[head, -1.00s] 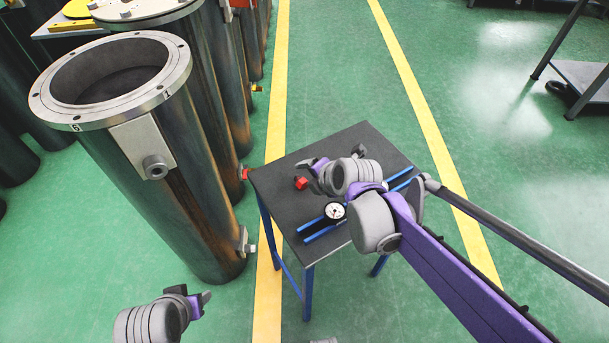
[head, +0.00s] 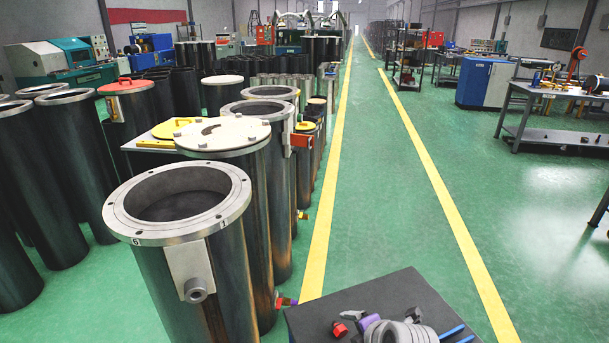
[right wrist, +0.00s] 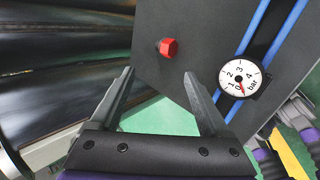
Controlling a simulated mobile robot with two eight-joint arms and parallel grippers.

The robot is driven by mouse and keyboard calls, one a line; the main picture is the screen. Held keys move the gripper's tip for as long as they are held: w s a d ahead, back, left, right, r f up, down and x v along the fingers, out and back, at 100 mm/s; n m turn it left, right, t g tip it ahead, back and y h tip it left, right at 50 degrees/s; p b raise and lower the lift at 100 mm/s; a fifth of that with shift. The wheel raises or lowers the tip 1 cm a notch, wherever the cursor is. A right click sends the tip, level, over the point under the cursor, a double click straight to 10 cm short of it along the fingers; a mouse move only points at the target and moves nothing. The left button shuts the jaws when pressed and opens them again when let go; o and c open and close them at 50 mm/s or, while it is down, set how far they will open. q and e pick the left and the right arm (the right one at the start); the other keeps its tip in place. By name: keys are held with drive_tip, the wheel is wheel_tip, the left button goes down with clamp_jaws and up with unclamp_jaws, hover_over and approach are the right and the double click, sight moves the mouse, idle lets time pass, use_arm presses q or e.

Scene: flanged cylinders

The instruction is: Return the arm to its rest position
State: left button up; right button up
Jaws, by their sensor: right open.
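My right gripper (head: 358,318) shows at the bottom edge of the head view, over a small dark-topped table (head: 385,292). In the right wrist view its two dark fingers (right wrist: 160,76) stand wide apart with nothing between them. A red hexagonal cap (right wrist: 168,48) lies on the tabletop beyond the fingertips, not held. It also shows in the head view (head: 340,329). A round white gauge (right wrist: 237,82) lies by blue rails on the tabletop, to the right of the fingers. Most of my right arm is cut off by the frame. My left gripper is out of view.
A tall flanged cylinder (head: 205,280) with an open top stands left of the table, close to its edge. Several more cylinders stand behind it. A green aisle (head: 385,190) between yellow lines is clear. A workbench (head: 560,100) stands at the right.

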drive_tip(key=s+d+m+g+h+p, duration=0.1)
drive_tip(key=s+d+m+p, duration=0.1)
drive_tip(key=s+m, duration=0.7)
drive_tip(key=s+d+m+g+h+p, duration=0.1)
drive_tip(key=s+d+m+p, duration=0.1)
drive_tip(key=s+m, duration=0.7)
drive_tip(key=m, duration=0.5)
drive_tip(key=shift+s+d+h+p, duration=0.15)
drive_tip(key=shift+d+h+p, duration=0.15)
drive_tip(key=shift+d+p, duration=0.1)
